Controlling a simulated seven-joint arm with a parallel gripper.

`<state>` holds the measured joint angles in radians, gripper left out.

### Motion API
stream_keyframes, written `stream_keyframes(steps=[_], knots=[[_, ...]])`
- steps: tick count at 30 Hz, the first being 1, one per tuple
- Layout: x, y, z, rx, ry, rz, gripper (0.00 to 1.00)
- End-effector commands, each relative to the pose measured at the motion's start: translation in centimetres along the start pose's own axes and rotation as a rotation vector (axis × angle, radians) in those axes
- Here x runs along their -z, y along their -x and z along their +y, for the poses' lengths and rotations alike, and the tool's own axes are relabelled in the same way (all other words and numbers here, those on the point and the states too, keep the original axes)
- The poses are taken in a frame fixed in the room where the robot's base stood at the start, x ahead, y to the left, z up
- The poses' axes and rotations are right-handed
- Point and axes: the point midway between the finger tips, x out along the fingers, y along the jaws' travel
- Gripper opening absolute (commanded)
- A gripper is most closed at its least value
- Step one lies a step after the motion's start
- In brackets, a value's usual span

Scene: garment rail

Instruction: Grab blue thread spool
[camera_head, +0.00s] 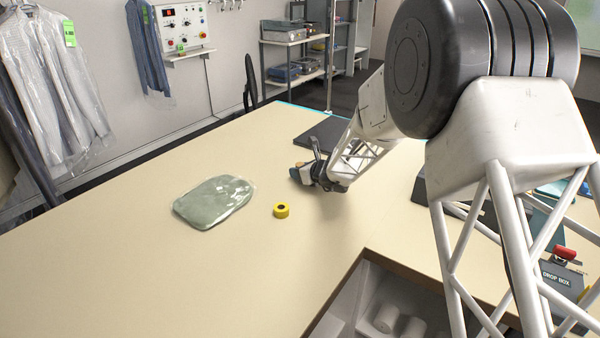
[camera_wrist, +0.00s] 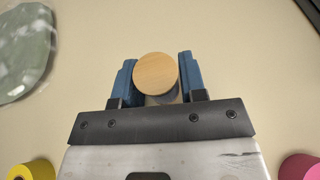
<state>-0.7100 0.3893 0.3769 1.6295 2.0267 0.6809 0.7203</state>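A spool with a round wooden end (camera_wrist: 157,73) stands between the two blue fingers of my gripper (camera_wrist: 157,80) in the wrist view. Only a little of its blue-grey side shows below the wooden end. The fingers flank it closely on both sides, and I cannot tell whether they press on it. In the head view my gripper (camera_head: 308,174) is low over the table, right of the yellow spool, and its own arm partly hides it. A tan bit of the spool (camera_head: 295,174) shows at the fingertips.
A yellow spool (camera_head: 281,211) stands on the cream table (camera_head: 150,260). A green bagged garment (camera_head: 213,202) lies left of it. A pink spool (camera_wrist: 300,168) is at the wrist view's lower right. A dark board (camera_head: 326,134) lies behind my gripper. A drop box (camera_head: 562,280) is at right.

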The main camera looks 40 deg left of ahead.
Motion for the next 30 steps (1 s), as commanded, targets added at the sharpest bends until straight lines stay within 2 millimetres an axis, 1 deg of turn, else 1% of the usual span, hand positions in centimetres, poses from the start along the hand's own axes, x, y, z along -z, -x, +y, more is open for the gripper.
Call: stream_keyframes(steps=[1,3,5,17,23,27,30], knots=[[0.0,0.0,0.0,0.0,0.0,0.0,0.31],[0.0,0.0,0.0,0.0,0.0,0.0,0.2],[0.0,0.0,0.0,0.0,0.0,0.0,0.12],[-0.4,0.1,0.0,0.0,0.0,-0.001,0.12],[-1.8,0.7,0.0,0.0,0.002,-0.001,0.12],[-3.6,1.5,0.0,0.0,0.003,-0.002,0.12],[-3.0,2.3,0.6,0.0,0.001,0.0,0.12]])
